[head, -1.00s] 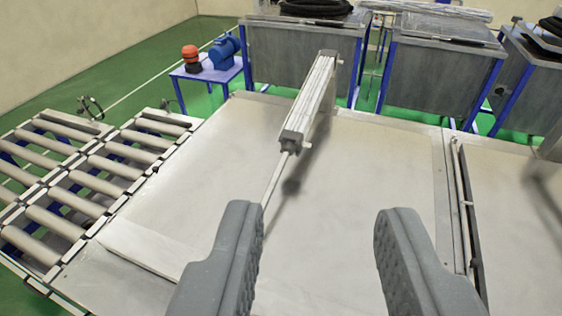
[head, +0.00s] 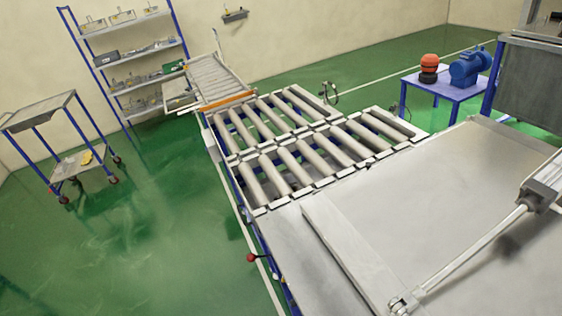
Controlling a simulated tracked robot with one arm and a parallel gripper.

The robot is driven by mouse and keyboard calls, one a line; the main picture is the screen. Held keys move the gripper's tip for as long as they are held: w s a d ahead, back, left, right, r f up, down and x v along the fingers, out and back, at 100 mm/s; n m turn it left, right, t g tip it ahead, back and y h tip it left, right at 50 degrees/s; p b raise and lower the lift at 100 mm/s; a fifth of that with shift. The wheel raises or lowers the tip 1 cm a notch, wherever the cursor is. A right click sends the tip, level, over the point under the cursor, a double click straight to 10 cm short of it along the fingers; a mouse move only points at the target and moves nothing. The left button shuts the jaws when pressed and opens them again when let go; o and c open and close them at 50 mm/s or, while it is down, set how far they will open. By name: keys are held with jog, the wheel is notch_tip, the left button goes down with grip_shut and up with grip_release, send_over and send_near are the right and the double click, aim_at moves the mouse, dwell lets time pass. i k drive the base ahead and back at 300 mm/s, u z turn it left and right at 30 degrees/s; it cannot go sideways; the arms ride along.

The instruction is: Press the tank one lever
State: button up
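A small lever with a red knob (head: 252,257) sticks out from the near side edge of the metal-topped tank, at the lower middle of the head view. I cannot tell from the picture whether it is the tank one lever. The tank's flat grey lid (head: 430,190) fills the lower right. A pneumatic cylinder (head: 545,185) stands over the lid, and its rod runs down to a bracket (head: 402,305) by a raised strip. My gripper is not in view.
A roller conveyor (head: 290,150) adjoins the tank. A blue table (head: 445,88) holds a motor and a red-orange object. A shelf rack (head: 130,60) and a wheeled cart (head: 40,112) stand at the left. Green floor (head: 150,230) is free left of the tank.

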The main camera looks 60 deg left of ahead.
aim_at(251, 258)
jog(key=u, duration=1.45)
jog(key=k, duration=0.6)
jog(key=z, duration=0.25)
jog(key=i, duration=1.1)
jog(key=u, duration=0.5)
